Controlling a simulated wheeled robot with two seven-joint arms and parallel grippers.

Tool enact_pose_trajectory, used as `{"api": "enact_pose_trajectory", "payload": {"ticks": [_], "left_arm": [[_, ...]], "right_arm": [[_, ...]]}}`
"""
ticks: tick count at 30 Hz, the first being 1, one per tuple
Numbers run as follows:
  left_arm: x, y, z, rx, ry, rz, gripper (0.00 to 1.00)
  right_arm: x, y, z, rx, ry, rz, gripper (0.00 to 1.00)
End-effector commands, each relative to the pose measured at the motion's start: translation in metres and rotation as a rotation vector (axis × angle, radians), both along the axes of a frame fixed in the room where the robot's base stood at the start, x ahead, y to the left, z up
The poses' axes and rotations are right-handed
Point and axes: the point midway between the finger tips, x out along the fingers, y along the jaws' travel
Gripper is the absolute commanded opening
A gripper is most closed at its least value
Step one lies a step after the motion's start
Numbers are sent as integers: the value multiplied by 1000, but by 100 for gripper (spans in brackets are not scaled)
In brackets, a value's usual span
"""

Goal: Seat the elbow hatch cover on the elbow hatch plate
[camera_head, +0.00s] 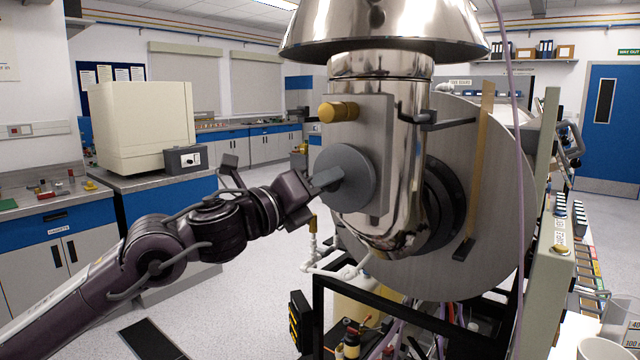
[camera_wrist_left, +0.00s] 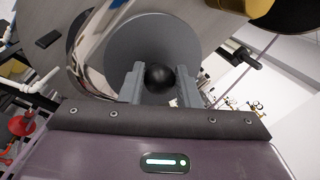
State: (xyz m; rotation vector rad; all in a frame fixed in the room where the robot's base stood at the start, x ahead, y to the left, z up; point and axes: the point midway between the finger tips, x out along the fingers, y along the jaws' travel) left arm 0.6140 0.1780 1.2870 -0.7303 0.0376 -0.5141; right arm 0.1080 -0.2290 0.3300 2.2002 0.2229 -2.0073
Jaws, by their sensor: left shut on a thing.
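The elbow hatch cover (camera_head: 352,190) is a dark grey round disc with a black ball knob (camera_wrist_left: 159,76), seen in the left wrist view. My left gripper (camera_head: 332,180) is shut on the knob, one finger on each side of it. The disc is in front of the elbow hatch plate (camera_head: 377,115), a flat grey upright plate on the shiny metal elbow. The disc overlaps the plate's lower left part in the head view. Whether it touches the plate cannot be told. My right gripper is not in view.
A brass cylinder (camera_head: 338,112) sticks out of the plate just above the disc. A large round metal flange (camera_head: 490,190) stands behind the elbow. A black frame (camera_head: 400,290) and white pipes (camera_head: 318,255) lie below. Open floor is at the lower left.

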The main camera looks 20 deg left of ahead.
Motion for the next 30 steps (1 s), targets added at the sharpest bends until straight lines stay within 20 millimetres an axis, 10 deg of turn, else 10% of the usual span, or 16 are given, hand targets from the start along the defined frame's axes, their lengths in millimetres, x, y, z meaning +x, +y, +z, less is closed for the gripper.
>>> {"api": "enact_pose_trajectory", "payload": {"ticks": [13,14,19,30], "left_arm": [[13,-5,1,-2,-1,0,0],[13,-5,1,-2,-1,0,32],[13,-4,0,0,-1,1,54],[7,0,-2,1,-2,2,55]], "right_arm": [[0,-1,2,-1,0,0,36],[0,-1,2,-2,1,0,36],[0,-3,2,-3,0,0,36],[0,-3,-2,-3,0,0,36]]}}
